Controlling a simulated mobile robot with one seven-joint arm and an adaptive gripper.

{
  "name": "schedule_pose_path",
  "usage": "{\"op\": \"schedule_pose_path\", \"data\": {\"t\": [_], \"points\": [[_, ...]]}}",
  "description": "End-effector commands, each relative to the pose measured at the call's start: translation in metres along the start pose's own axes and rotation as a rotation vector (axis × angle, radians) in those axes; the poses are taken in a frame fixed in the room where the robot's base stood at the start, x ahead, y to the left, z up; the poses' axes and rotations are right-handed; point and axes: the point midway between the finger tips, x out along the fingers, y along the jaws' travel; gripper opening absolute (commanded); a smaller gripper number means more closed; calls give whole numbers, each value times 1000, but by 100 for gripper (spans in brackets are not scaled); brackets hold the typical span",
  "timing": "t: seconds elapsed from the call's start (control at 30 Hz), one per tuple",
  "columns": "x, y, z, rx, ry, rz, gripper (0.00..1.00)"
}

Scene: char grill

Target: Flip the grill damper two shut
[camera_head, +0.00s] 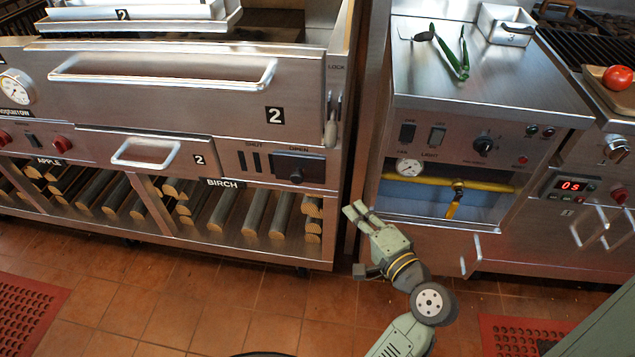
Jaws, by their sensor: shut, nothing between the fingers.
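Grill damper two is a dark slide plate (300,167) with a small round knob, on the lower right of the grill front marked 2. It sits on the right, under the word OPEN. Dark vertical slots (250,161) show to its left, under the word SHUT. My gripper (354,211) is shut and empty. It is lower and to the right of the damper, apart from it, in front of the gap between the grill and the steel cabinet.
A lock lever (331,130) stands up right of the damper. The log rack (262,245) lies below it. The steel cabinet (485,85) with a yellow gas valve (455,200) is at right. A drawer handle (145,154) sticks out at left. The tiled floor in front is open.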

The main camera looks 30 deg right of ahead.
Motion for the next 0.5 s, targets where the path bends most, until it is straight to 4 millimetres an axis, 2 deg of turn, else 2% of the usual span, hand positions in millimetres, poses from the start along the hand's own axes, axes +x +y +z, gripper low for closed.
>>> {"op": "schedule_pose_path", "data": {"t": [0.27, 0.37, 0.5], "points": [[8, -2, 0, -2, -2, -2, 0], [22, -2, 0, -2, -4, -1, 0], [50, -4, 0, -3, -4, -2, 0]]}}
